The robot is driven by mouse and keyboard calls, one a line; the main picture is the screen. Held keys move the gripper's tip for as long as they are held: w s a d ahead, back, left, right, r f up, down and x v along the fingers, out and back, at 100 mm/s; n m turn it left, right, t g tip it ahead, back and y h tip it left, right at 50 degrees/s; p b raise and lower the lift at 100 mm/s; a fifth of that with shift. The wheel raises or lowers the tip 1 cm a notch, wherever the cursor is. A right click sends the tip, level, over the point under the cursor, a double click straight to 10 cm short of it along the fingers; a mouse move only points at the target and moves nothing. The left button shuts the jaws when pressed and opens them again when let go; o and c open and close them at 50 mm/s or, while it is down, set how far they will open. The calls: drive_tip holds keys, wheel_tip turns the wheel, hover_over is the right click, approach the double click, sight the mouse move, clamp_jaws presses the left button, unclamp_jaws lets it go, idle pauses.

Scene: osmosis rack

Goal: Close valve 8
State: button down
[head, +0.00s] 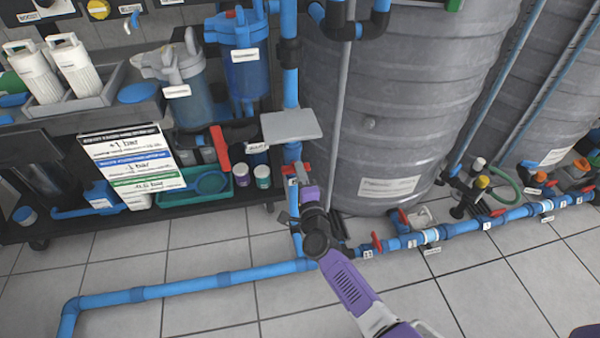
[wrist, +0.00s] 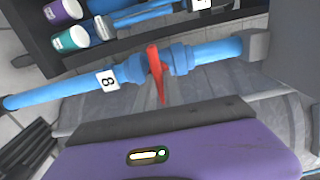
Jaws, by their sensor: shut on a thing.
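Valve 8 (wrist: 157,72) sits on a blue pipe in the wrist view, with its "8" label (wrist: 107,81) beside it. Its red handle (wrist: 160,88) stands crosswise to the pipe, and its end reaches the dark edge of my gripper (wrist: 160,108). My gripper is shut on the handle; the fingertips themselves are mostly hidden. In the head view, the valve's red part (head: 291,169) shows on the vertical blue pipe below a grey plate, with my purple and black gripper (head: 299,204) right beside and below it.
A large grey tank (head: 375,110) stands close behind and right of my gripper. A dark cart (head: 60,228) with filters and bottles is at left. Blue floor pipe (head: 190,290) runs below, with another red-handled valve (head: 377,242) to the right.

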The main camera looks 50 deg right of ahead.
drive_tip(key=c, duration=1.5)
unclamp_jaws()
drive_tip(key=shift+o, duration=0.2)
drive_tip(key=p+v, duration=0.2)
drive_tip(key=v, duration=0.6)
drive_tip(key=shift+p, duration=0.3)
drive_tip(key=shift+w, duration=0.1)
